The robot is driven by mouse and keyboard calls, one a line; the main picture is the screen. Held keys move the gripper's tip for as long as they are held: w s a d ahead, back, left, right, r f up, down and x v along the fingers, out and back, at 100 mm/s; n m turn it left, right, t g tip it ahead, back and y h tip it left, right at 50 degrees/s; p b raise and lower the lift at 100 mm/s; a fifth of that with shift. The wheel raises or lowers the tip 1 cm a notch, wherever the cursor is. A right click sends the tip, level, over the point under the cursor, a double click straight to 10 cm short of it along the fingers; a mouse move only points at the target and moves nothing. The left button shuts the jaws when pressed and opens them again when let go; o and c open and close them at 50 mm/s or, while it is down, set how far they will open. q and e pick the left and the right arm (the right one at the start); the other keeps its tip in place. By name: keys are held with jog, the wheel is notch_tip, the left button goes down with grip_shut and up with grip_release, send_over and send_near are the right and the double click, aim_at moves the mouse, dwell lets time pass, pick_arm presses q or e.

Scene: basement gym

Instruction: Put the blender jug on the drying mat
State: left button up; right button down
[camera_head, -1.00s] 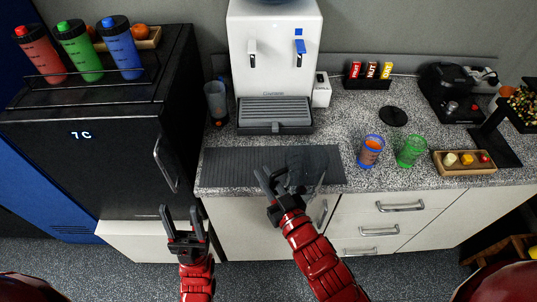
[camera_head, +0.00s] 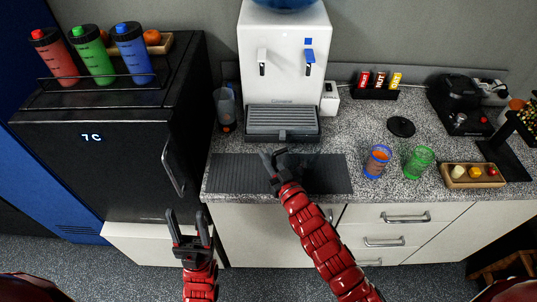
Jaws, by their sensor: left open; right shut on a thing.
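The drying mat (camera_head: 228,176) is a dark ribbed strip on the granite counter in front of the water dispenser. My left gripper (camera_head: 188,226) is open and empty, low in front of the white cabinet and clear of the counter.
A blue cup (camera_head: 377,162), a green cup (camera_head: 418,163) and a wooden tray (camera_head: 456,183) are right of the mat. The black fridge (camera_head: 110,165) borders the counter's left.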

jog(key=shift+f, duration=0.15)
jog(key=shift+f, duration=0.1)
jog(key=c, duration=0.8)
grip_release()
jog(key=shift+c, duration=0.2)
